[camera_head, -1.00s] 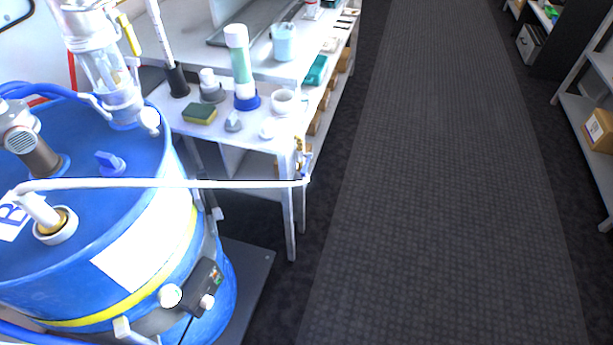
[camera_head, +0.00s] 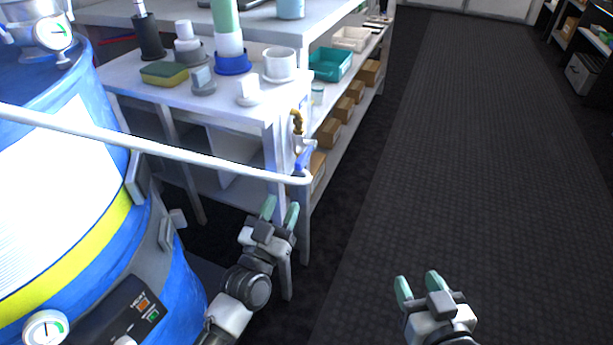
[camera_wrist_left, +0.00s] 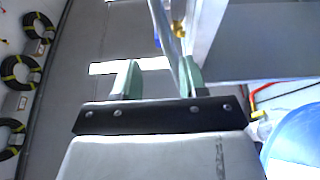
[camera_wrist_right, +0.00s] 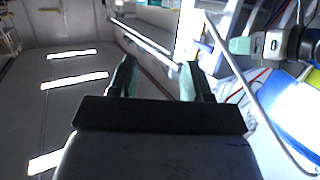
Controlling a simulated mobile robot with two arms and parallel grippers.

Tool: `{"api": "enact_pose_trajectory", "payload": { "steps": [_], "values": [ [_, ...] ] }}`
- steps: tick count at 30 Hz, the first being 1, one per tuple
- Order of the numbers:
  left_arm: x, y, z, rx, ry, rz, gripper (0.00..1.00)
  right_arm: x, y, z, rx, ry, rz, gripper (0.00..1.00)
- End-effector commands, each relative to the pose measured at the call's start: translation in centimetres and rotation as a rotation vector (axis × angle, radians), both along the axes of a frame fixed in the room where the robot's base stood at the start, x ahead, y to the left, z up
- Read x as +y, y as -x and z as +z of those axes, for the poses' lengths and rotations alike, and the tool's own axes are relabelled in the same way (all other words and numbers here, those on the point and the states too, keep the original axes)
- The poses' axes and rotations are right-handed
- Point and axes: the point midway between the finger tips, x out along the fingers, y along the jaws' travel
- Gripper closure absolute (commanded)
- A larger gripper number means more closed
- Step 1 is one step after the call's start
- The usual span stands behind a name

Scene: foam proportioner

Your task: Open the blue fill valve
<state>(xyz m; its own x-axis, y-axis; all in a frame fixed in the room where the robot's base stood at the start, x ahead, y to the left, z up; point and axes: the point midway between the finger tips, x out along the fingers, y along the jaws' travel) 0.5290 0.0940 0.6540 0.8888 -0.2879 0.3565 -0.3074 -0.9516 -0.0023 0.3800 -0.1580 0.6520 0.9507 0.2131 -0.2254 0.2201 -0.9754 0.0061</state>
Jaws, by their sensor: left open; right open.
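The fill valve shows as a blue lever (camera_head: 305,157) below a brass fitting (camera_head: 297,120) at the front right corner of the white bench. The end of a long white pipe (camera_head: 200,158) partly covers its lower side. In the left wrist view a brass part (camera_wrist_left: 179,30) and a bit of blue (camera_wrist_left: 157,38) show beyond the fingers. My left gripper (camera_head: 280,210) is open and empty, below and slightly left of the valve, apart from it. My right gripper (camera_head: 418,283) is open and empty over the floor, right of and lower than the valve.
The large blue drum (camera_head: 175,260) stands at the left, close to my left arm. The white bench (camera_head: 140,85) carries cups, a sponge (camera_head: 164,73) and bottles. The dark aisle floor (camera_head: 470,150) on the right is clear.

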Motion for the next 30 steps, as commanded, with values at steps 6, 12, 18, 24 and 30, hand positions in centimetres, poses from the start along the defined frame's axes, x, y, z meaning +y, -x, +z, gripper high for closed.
{"api": "enact_pose_trajectory", "payload": {
  "steps": [6, 12, 18, 24, 30],
  "values": [
    [-0.4, -0.9, 1.1, -0.031, 0.013, -0.001, 0.57, 0.1, 0.1, 1.2, -0.062, -0.015, 0.003, 0.51],
    [-1.4, -4.1, 2.4, -0.029, 0.013, -0.001, 0.57, 0.6, -0.4, 2.8, -0.199, -0.049, 0.012, 0.51],
    [-2.5, -7.3, 3.7, -0.027, 0.013, -0.001, 0.57, 0.9, -0.5, 4.8, -0.357, -0.092, 0.021, 0.51],
    [-3.0, -9.1, 4.5, -0.025, 0.01, 0.0, 0.57, 1.1, -0.3, 6.2, -0.461, -0.119, 0.026, 0.51],
    [-3.1, -9.4, 4.7, -0.023, 0.011, 0.0, 0.57, 1.2, -0.2, 6.6, -0.484, -0.125, 0.027, 0.51]
  ]
}}
